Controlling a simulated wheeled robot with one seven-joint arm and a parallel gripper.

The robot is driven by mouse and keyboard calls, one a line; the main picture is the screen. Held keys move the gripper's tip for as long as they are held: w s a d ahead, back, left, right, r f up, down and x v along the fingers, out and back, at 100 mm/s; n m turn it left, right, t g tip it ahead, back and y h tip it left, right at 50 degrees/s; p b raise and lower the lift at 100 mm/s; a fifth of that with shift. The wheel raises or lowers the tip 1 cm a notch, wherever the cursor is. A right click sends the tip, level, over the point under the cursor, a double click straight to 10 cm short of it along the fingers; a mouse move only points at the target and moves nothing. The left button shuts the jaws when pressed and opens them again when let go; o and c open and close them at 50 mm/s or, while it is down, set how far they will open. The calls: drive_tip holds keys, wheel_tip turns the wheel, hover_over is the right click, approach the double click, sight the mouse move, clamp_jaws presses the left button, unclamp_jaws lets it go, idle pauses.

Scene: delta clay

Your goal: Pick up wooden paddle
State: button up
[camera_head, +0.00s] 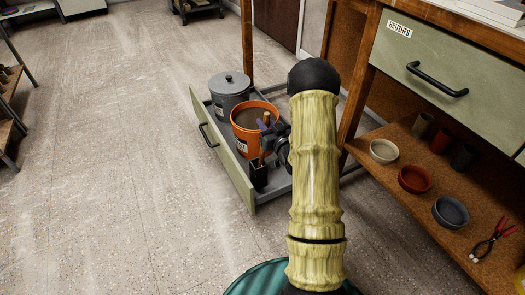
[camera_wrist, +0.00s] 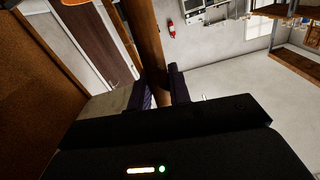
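The wooden paddle (camera_head: 262,158) appears as a thin brown handle rising from a small black container (camera_head: 259,177) in the open drawer. Its lower part is hidden in the container. My gripper (camera_head: 266,127) is at the handle's upper part, beside the orange bucket, with dark purple fingers around or next to the wood. In the wrist view my fingers (camera_wrist: 163,88) stand a little apart, and a brown wooden length runs down between or behind them. I cannot tell whether they press on it.
The drawer (camera_head: 222,152) also holds an orange bucket (camera_head: 245,138) and a lidded grey canister (camera_head: 229,84). On the right, a bench shelf (camera_head: 405,165) carries several bowls and red-handled pliers (camera_head: 492,240). A wooden post (camera_head: 247,45) stands behind the drawer. The floor at left is clear.

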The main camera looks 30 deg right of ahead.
clamp_jaws()
drive_tip(key=shift+r, duration=0.1)
wheel_tip(320, 180, up, 18)
drive_tip(key=p, duration=0.9)
drive_tip(key=shift+p, duration=0.35)
